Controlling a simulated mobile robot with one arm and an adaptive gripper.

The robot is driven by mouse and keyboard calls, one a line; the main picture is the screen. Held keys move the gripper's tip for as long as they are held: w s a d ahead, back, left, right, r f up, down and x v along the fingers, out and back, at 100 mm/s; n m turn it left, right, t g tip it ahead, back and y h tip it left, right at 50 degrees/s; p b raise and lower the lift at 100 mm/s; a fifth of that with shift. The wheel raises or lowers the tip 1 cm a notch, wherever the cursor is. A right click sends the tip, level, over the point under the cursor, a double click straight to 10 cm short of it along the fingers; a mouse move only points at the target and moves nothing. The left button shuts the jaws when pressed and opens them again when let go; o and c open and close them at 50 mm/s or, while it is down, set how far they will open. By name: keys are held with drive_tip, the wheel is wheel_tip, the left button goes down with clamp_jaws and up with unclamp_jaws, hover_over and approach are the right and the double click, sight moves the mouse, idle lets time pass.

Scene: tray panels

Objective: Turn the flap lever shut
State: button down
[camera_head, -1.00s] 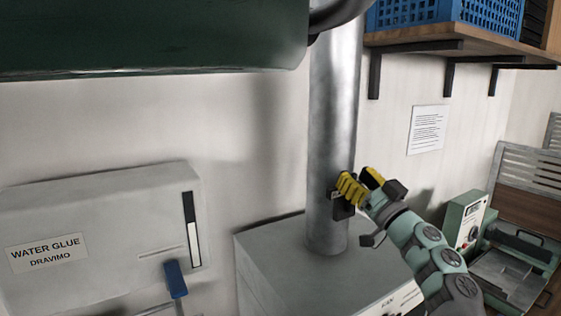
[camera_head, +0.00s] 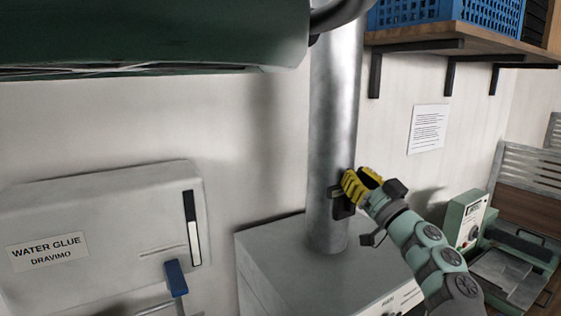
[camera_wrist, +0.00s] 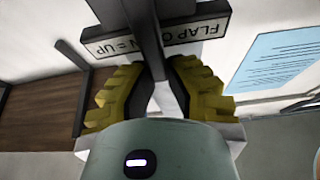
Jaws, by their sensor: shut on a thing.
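The flap lever is a small dark piece (camera_head: 341,204) on the front of the vertical metal pipe (camera_head: 330,130). My gripper (camera_head: 356,189), with yellow ribbed fingers, is at the pipe's right side and shut on the lever. In the wrist view the dark lever bar (camera_wrist: 150,35) runs down between the fingers of my gripper (camera_wrist: 160,88). A label reading "FLAP OPEN = UP" (camera_wrist: 205,40) sits behind the bar, which covers part of it. The fingers hide the lever's gripped end in the head view.
The pipe rises from a grey box (camera_head: 290,255). A "WATER GLUE" unit (camera_head: 110,215) with a blue lever (camera_head: 176,278) is on the left. A dark green hood (camera_head: 150,40) hangs above. A shelf (camera_head: 425,37) with blue crates is upper right; a green machine (camera_head: 467,220) stands right.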

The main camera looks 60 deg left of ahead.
drive_tip(key=shift+r, duration=0.1)
drive_tip(key=m+p, duration=0.1)
drive_tip(key=t+p, duration=0.1)
drive_tip(key=p, duration=0.1)
drive_tip(key=shift+w+r+m, duration=0.15)
drive_tip(key=shift+w+m, duration=0.25)
drive_tip(key=shift+w+f+m, duration=0.1)
drive_tip(key=shift+f+m, duration=0.15)
drive_tip(key=shift+m, duration=0.05)
drive_tip(key=c, duration=0.9)
unclamp_jaws()
drive_tip(key=shift+c, duration=0.2)
